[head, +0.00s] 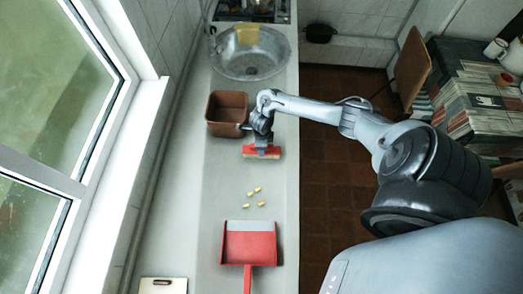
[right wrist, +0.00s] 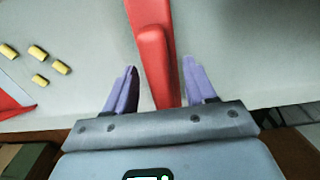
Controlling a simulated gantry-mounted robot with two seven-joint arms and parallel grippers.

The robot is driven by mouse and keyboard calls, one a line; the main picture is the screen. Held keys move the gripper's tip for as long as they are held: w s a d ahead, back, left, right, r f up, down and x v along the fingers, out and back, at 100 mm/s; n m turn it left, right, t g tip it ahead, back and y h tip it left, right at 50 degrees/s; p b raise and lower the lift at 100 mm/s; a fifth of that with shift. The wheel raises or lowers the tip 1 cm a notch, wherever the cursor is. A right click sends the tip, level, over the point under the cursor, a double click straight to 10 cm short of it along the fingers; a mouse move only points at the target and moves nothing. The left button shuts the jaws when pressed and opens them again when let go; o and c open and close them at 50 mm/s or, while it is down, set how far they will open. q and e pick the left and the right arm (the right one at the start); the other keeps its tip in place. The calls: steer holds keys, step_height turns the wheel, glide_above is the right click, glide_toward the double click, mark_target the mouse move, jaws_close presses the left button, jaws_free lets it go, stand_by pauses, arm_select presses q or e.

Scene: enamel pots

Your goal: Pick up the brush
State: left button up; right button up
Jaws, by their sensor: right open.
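The red brush (head: 248,151) lies on the pale counter, with a light bristle edge showing along its near side in the head view. My right gripper (head: 262,147) reaches down over it from the right and hides its middle. In the right wrist view, the red brush (right wrist: 154,55) runs lengthwise between the two purple fingers of my right gripper (right wrist: 158,64). The fingers are open, one on each side, with a gap visible on both sides. My left gripper is not in view.
A brown tub (head: 226,102) stands just behind and left of the gripper. Several yellow bits (head: 252,194) lie in front, before a red dustpan (head: 249,246). A sink (head: 246,62) is at the back; a small board (head: 163,286) lies at the near left.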

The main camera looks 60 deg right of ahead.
steer(key=shift+c, duration=0.4)
jaws_close()
steer(key=shift+r, duration=0.1)
steer(key=shift+r, duration=0.4)
steer(key=r, duration=0.3)
steer(key=shift+s+d+r+b, duration=0.2)
steer(key=shift+s+d+b, duration=0.1)
steer(key=shift+s+b, duration=0.05)
steer(key=s+d+r, duration=0.5)
steer(key=s+r, duration=0.1)
steer(key=s, duration=0.3)
steer(key=shift+r, duration=0.35)
